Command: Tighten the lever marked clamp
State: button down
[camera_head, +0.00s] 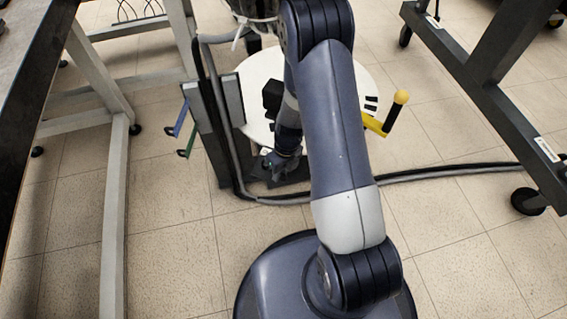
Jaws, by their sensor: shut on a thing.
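My gripper (271,165) is low at the foot of the upright stand, in front of the white disc. It is small and dark here, and its fingertips are hard to make out. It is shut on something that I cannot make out. A blue lever (182,118) and a green lever (189,142) stick out from the left side of the stand (211,135), apart from my gripper. No lever marking can be read, so I cannot tell which lever is the one marked clamp.
A white disc (345,85) stands behind my arm. Wheeled frames stand left (115,180) and right (485,95). Tiled floor is open at lower left.

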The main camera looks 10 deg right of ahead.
jog(key=shift+s+a+m+t+p, duration=0.15)
jog(key=shift+s+a+m+p, duration=0.2)
jog(key=shift+a+m+p, duration=0.5)
jog(key=shift+s+a+m+t+p, duration=0.15)
jog(key=shift+s+a+m+p, duration=0.3)
jog(key=shift+m, duration=0.7)
jog(key=shift+w+d, duration=0.1)
jog(key=shift+w, duration=0.05)
jog(key=c, duration=1.4)
grip_release()
jog(key=shift+o, duration=0.2)
notch_tip(320, 180, up, 11)
jog(key=d+p, duration=0.2)
jog(key=p, duration=0.2)
jog(key=shift+w+f+p, duration=0.15)
jog(key=shift+f+p, duration=0.05)
jog(key=shift+p, duration=0.15)
jog(key=shift+f, duration=0.1)
